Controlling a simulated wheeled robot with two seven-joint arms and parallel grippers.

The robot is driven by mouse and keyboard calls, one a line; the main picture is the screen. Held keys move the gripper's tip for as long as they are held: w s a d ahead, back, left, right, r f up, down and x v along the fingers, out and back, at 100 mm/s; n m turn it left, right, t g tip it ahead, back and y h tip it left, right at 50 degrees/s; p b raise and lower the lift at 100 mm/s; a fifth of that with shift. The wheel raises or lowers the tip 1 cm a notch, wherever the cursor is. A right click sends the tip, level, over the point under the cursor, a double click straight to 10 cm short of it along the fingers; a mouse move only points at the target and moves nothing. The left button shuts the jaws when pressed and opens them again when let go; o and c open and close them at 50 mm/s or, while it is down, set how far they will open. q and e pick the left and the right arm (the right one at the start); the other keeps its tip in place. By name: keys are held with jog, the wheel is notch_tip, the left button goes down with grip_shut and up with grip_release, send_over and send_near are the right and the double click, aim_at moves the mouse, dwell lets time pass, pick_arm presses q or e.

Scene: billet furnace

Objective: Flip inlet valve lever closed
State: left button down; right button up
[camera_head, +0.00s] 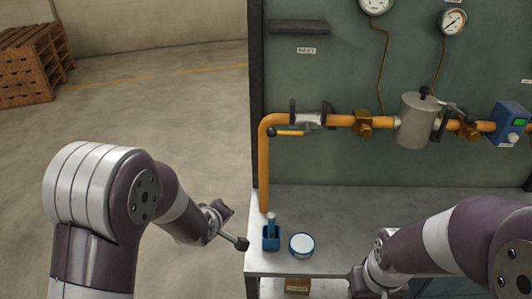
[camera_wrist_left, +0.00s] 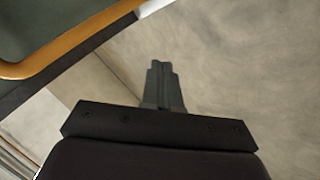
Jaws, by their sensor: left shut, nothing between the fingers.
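The inlet valve (camera_head: 308,120) sits on the orange pipe near its left bend, below a small label plate on the panel. Its yellow lever (camera_head: 290,132) lies roughly level, along the pipe, with a dark knob at its left end. My left gripper (camera_head: 240,243) is left of the bench's front left corner, below and left of the lever and apart from it. In the left wrist view its fingers (camera_wrist_left: 163,88) are shut with nothing between them. The lever does not show in that view. My right arm reaches in from the right; its gripper is out of frame.
A blue holder (camera_head: 271,238) and a round white-topped tin (camera_head: 302,244) stand on the grey bench (camera_head: 345,215) near its left edge. A grey cylinder (camera_head: 416,122), a blue meter (camera_head: 509,122) and gauges (camera_head: 453,22) are farther right. The floor at left is clear; wooden pallets (camera_head: 32,62) stand far back.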

aim_at(288, 133)
pick_arm(q)
jog(key=w+d+f+n+t+h+b, duration=0.1)
jog(key=w+d+n+t, duration=0.55)
jog(key=w+n, duration=0.45)
jog(key=s+d+n+t, duration=0.1)
jog(key=n+t, duration=0.2)
jog(key=s+d+r+n+t+h, duration=0.1)
jog(key=s+n+t, duration=0.1)
jog(key=n+t, duration=0.1)
jog(key=s+d+n+t, duration=0.1)
jog(key=s+n+t, duration=0.1)
jog(key=n+t, duration=0.1)
jog(key=shift+r+n+b, duration=0.35)
jog(key=shift+n, duration=0.55)
pick_arm(e)
notch_tip(288, 133, down, 2)
jog(key=shift+w+d+f, duration=0.1)
jog(key=shift+d+f, duration=0.05)
jog(key=shift+f, duration=0.1)
pick_arm(q)
jog(key=s+r+p+x, duration=0.1)
jog(key=p+x, duration=0.3)
jog(key=x, duration=0.9)
jog(key=shift+s+d+r, duration=0.25)
jog(key=shift+s+r, duration=0.05)
jog(key=shift+r, duration=0.3)
pick_arm(e)
jog(key=shift+r, duration=2.2)
